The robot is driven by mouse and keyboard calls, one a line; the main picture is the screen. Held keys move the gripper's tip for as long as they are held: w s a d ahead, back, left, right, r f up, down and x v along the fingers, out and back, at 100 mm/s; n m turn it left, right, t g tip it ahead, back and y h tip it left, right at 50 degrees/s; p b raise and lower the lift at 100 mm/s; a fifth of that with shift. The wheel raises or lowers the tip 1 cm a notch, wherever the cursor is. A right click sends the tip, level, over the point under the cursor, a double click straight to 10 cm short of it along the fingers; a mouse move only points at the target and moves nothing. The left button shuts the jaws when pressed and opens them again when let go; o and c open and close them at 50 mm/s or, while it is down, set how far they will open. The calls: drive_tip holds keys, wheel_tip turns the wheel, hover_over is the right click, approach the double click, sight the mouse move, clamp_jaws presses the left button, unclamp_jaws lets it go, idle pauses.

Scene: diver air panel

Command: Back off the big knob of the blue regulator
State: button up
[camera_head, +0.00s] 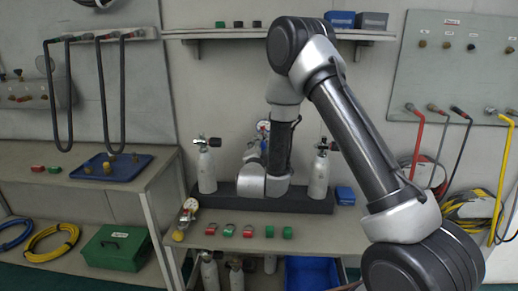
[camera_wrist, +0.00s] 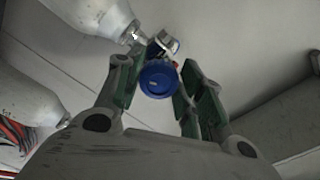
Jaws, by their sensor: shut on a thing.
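The big blue knob (camera_wrist: 158,79) of the regulator shows in the middle of the wrist view, round end toward the camera. The regulator's metal body (camera_wrist: 165,43) shows behind it, with a small patch of red beside it. My gripper (camera_wrist: 160,82) has its green-padded fingers on both sides of the knob and is shut on it. In the head view, a bit of the regulator with blue on it (camera_head: 263,127) shows beside my arm. My arm hides most of the regulator and my fingers there.
White cylinders (camera_head: 207,170) (camera_head: 319,173) stand in a dark rack (camera_head: 225,200) on both sides of my wrist. A blue box (camera_head: 345,195) stands at right.

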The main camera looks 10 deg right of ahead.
drive_tip(key=shift+s+d+f+n, duration=0.1)
drive_tip(key=shift+f+n, duration=0.05)
drive_tip(key=shift+n, duration=2.3)
drive_tip(key=shift+d+f+n, duration=0.1)
drive_tip(key=shift+f+n, duration=0.05)
drive_tip(key=shift+n, duration=2.3)
drive_tip(key=o, duration=1)
drive_tip(key=shift+r, duration=0.1)
drive_tip(key=v, duration=1.2)
